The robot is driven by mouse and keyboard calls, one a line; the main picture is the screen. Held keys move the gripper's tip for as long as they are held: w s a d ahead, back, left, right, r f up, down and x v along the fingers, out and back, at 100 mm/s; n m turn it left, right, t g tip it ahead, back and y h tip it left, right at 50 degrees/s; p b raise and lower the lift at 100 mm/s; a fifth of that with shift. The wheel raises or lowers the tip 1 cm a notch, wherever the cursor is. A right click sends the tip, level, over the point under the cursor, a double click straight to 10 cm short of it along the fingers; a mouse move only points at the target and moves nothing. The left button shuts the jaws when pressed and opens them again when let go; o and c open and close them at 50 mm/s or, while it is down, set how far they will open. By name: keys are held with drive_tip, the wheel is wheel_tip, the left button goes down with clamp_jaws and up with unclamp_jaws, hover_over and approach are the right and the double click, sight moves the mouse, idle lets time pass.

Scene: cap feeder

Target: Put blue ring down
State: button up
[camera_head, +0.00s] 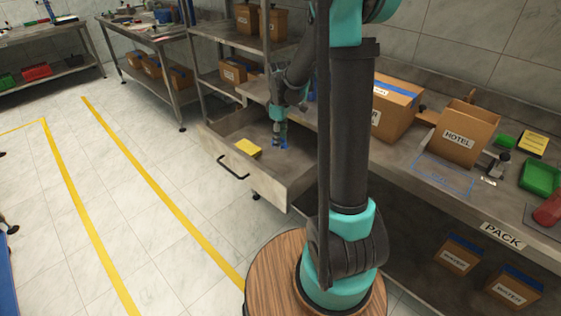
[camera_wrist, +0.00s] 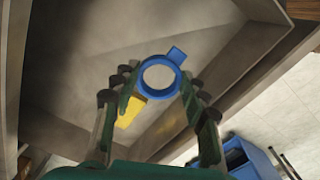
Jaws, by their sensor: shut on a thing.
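The blue ring (camera_wrist: 145,87), with a square tab on one side, is between the fingertips of my gripper (camera_wrist: 158,82) in the wrist view. My gripper is shut on it. In the head view my gripper (camera_head: 281,122) reaches down into the open drawer (camera_head: 290,180), and the blue ring (camera_head: 284,143) shows as a small blue patch at its tip. Whether the ring touches the drawer floor, I cannot tell.
A yellow block (camera_head: 248,147) lies in the drawer, left of my gripper. The drawer's walls stand close around. A bench with a HOTEL box (camera_head: 462,133) and other boxes runs to the right. Open floor with yellow lines lies to the left.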

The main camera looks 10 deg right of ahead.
sight(280, 169)
wheel_tip(280, 169, down, 12)
drive_tip(key=shift+r, duration=0.1)
idle(0.4)
drive_tip(key=shift+f, duration=0.2)
drive_tip(key=o, duration=0.8)
drive_tip(key=shift+c, duration=0.2)
drive_tip(key=shift+r, duration=0.1)
wheel_tip(280, 169, up, 12)
drive_tip(key=shift+r, duration=0.1)
